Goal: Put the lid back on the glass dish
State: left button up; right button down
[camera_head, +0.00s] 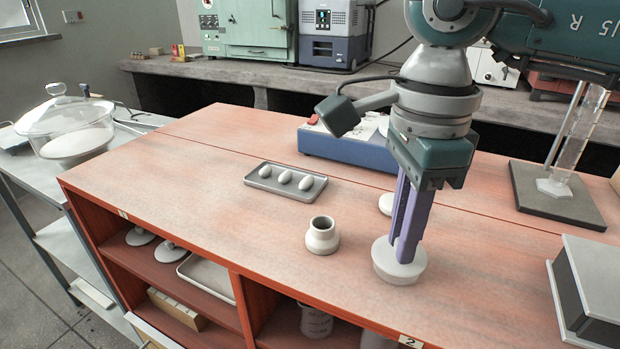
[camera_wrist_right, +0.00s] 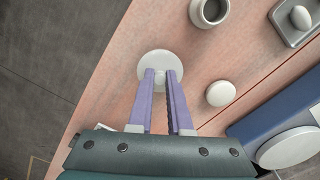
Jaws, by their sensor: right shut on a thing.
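My right gripper (camera_head: 404,250) points down near the bench's front edge, its purple fingers closed on the middle of a pale round lid-like piece (camera_head: 382,252). In the right wrist view, the fingertips (camera_wrist_right: 161,78) close around a small knob at the centre of this white disc (camera_wrist_right: 152,58). In the head view it looks like a short, pale cylinder; I cannot tell whether a separate dish is under the disc. A large clear glass vessel (camera_head: 50,122) with a domed, knobbed top stands on the left side table. My left gripper is not in view.
A pale open jar (camera_head: 322,240) stands left of the gripper, and a small white round piece (camera_head: 386,203) lies behind it. A grey tray (camera_head: 262,187) holds several white ovals. A blue device (camera_head: 340,150) is behind; a grey box (camera_head: 600,280) is at right.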

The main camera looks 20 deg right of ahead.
jog(key=c, duration=0.8)
grip_release()
jog(key=shift+o, duration=0.5)
jog(key=o, duration=0.4)
jog(key=shift+r, duration=0.15)
jog(key=shift+r+p, duration=2.55)
jog(key=shift+r, duration=0.85)
jog(key=shift+c, duration=0.2)
